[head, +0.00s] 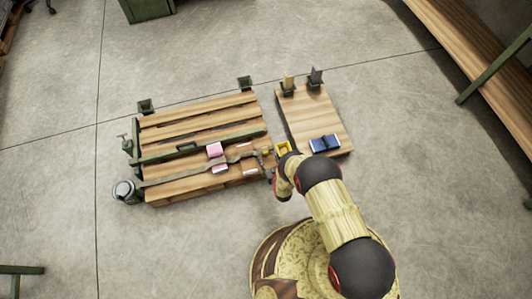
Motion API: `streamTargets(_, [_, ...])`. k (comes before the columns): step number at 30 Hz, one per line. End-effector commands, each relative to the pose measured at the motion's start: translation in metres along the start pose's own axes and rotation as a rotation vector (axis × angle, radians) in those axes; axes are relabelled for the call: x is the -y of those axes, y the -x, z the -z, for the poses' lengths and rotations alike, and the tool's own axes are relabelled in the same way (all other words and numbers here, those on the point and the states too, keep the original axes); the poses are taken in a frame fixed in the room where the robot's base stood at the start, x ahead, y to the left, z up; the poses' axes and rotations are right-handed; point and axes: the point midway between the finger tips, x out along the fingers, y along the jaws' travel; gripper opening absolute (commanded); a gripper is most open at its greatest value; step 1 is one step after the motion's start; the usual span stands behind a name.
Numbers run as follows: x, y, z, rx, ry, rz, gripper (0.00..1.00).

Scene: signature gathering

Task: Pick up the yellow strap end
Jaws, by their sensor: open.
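A small yellow piece (266,152), which looks like the yellow strap end, shows at the right end of the slatted wooden bench (190,118). It is too small to make out its shape. My gripper (262,160) is at this same end of the bench, close beside the yellow piece, with its jaws open. I cannot tell whether they touch the piece. A yellow square frame (283,148) shows right of it, beside my wrist. A grey strap (175,179) runs lengthwise over the bench towards my gripper. My wrist covers part of the bench's right end.
Pink blocks (214,150) lie on the bench. A low wooden table (312,118) stands to the right, holding a blue item (325,143) and two dark holders (288,87) at its far edge. A grey canister (124,191) stands at the bench's left end. Bare floor lies around.

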Motion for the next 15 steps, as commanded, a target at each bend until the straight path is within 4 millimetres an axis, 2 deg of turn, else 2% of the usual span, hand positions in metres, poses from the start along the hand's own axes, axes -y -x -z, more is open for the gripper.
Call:
streamTargets(11, [-0.002,-0.029,-0.004,-0.002,0.000,0.000,0.50])
streamTargets(15, [-0.005,-0.046,-0.004,-0.005,0.000,-0.001,0.50])
